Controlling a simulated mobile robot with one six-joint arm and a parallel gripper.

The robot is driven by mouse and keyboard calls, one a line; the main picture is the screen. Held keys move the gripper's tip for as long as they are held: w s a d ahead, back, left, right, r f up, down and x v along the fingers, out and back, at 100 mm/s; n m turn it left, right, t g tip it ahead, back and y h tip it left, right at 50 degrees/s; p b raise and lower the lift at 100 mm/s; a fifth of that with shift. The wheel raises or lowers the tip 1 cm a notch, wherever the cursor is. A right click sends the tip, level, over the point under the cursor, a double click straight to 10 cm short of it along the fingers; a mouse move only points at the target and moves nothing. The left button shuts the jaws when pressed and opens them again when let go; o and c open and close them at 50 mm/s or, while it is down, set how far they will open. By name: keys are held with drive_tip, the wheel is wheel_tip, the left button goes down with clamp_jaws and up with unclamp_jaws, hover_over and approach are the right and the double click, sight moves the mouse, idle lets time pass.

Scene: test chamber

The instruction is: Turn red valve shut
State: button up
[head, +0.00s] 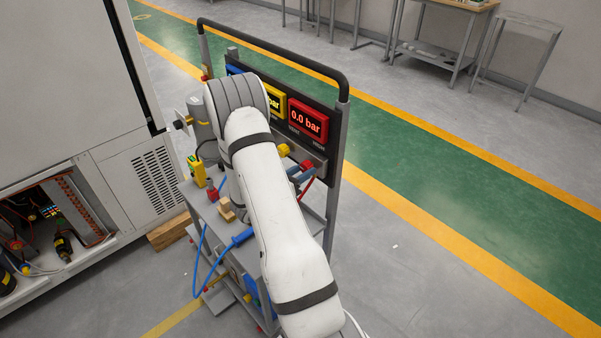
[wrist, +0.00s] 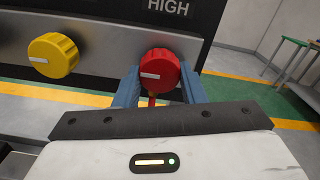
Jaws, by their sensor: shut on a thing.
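The red valve (wrist: 160,70) is a round knob on a grey panel, with a white mark across its face pointing sideways. It also shows in the head view (head: 306,166), partly hidden by my gripper. My gripper (wrist: 158,84) is shut on the red valve, with one blue-grey finger on each side of it. In the head view my gripper (head: 301,175) reaches the valve from the front. The red display (head: 307,122) above it reads 0.0 bar.
A yellow knob (wrist: 53,55) sits left of the red valve on the same panel. A yellow display (head: 275,103) is partly hidden by my arm. The cart (head: 334,150) carries tools and a blue cable (head: 203,262). Open floor (head: 420,270) lies to the right.

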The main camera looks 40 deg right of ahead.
drive_tip(key=c, duration=0.3)
drive_tip(key=shift+a, duration=0.2)
drive_tip(key=m+b, duration=0.1)
drive_tip(key=b, duration=0.2)
drive_tip(key=shift+d+f+m, duration=0.15)
drive_tip(key=shift+f+m, duration=0.05)
drive_tip(key=shift+m, duration=0.2)
drive_tip(key=m+b, duration=1.5)
drive_tip(key=b, duration=1.1)
drive_tip(key=shift+w, duration=0.1)
drive_tip(key=shift+r+m+b, duration=0.2)
drive_tip(key=shift+m+b, duration=0.4)
drive_tip(key=shift+b, duration=0.5)
drive_tip(key=shift+r, duration=0.15)
drive_tip(key=o, duration=1)
